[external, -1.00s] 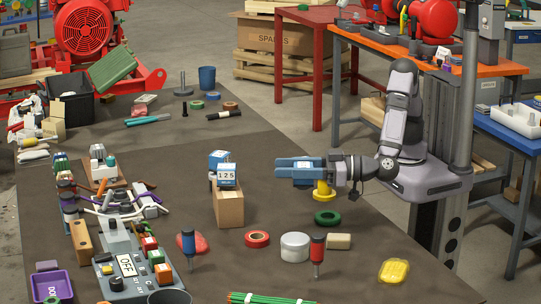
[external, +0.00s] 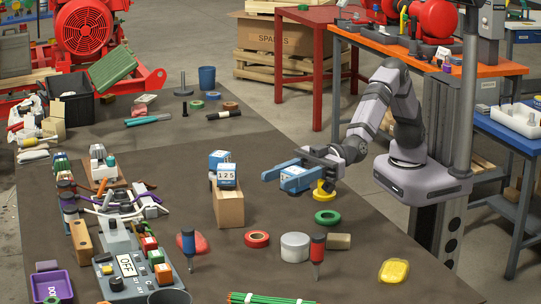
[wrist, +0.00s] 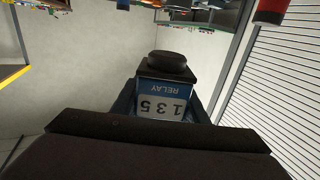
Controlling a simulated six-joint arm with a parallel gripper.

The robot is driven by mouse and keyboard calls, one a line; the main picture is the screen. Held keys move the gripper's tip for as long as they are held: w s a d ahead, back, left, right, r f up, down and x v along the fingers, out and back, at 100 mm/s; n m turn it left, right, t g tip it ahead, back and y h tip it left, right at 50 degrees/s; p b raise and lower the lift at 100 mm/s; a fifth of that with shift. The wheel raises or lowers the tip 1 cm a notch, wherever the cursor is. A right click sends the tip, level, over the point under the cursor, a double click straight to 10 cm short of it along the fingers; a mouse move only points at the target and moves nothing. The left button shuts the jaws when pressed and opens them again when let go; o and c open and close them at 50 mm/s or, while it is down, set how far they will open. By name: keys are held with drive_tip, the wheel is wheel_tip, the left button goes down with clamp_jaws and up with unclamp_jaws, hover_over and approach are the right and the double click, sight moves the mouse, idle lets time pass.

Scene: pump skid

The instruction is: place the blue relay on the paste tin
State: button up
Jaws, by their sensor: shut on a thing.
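My gripper (external: 283,180) is shut on a blue relay (external: 297,183) and holds it in the air above the right half of the bench mat. The wrist view shows this relay (wrist: 166,98) between the jaws, its label reading RELAY 135 upside down, with a dark round part at its far end. A pale grey round tin (external: 295,246), which looks like the paste tin, stands on the mat below and nearer the camera, apart from the relay. Its top looks bare.
Another blue relay marked 125 (external: 227,175) is at a cardboard box (external: 229,208) left of my gripper. A yellow flanged part (external: 323,190) and green ring (external: 327,217) lie close by. A red-handled screwdriver (external: 318,250) stands upright beside the tin.

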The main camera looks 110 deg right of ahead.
drive_tip(key=f, duration=0.1)
hover_over(295, 248)
drive_tip(key=w+d, duration=0.2)
wheel_tip(295, 248, down, 10)
drive_tip(key=shift+a, duration=0.2)
idle(0.5)
drive_tip(key=shift+f, duration=0.15)
drive_tip(key=shift+f, duration=0.15)
drive_tip(key=o, duration=1.1)
